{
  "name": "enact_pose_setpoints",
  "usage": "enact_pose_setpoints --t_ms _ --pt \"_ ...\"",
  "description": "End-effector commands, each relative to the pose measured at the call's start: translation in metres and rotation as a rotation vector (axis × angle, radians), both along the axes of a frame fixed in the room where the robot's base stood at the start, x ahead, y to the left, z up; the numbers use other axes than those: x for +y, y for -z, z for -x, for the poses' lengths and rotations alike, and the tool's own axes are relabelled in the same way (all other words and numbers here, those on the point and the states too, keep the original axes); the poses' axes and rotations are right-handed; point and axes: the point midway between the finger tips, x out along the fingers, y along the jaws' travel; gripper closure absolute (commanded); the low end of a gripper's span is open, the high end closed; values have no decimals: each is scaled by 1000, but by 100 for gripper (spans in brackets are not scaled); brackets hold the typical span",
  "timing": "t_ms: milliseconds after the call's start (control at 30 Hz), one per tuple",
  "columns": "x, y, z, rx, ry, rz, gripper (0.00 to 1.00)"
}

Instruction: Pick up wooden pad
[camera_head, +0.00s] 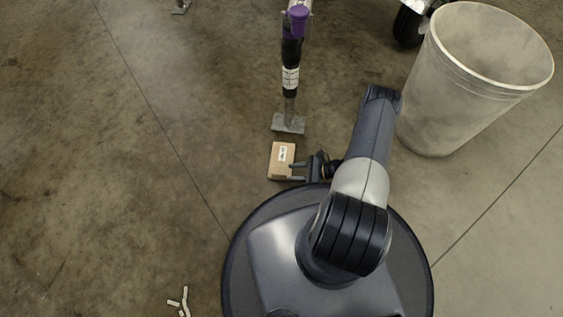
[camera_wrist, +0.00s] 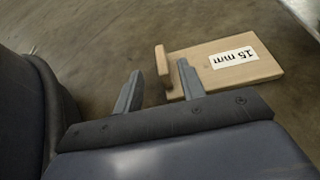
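The wooden pad (camera_head: 274,161) is a flat light-brown block lying on the floor, with a white label on top. In the wrist view the pad (camera_wrist: 264,69) shows a "15 mm" label and a raised lip at its left end. My gripper (camera_head: 292,171) is at the pad's lower right side in the head view, with its fingers pointing left at it. In the wrist view my gripper (camera_wrist: 160,68) has its two fingers apart, and the lip appears between their tips. The right finger overlaps part of the pad. Whether either finger touches it, I cannot tell.
A jack leg with a purple top (camera_head: 298,18) stands on a metal foot (camera_head: 288,124) just above the pad. A large translucent bin (camera_head: 440,110) stands at the right. Small pale pieces (camera_head: 184,300) lie at the lower left. The floor at left is clear.

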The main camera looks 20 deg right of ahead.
Motion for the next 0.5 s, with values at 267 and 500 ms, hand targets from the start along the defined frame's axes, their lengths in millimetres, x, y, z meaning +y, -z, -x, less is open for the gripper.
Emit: enact_pose_setpoints --t_ms 267,500 --pt "19 11 -8 0 -3 0 62" --pt "46 27 -21 0 -4 0 62"
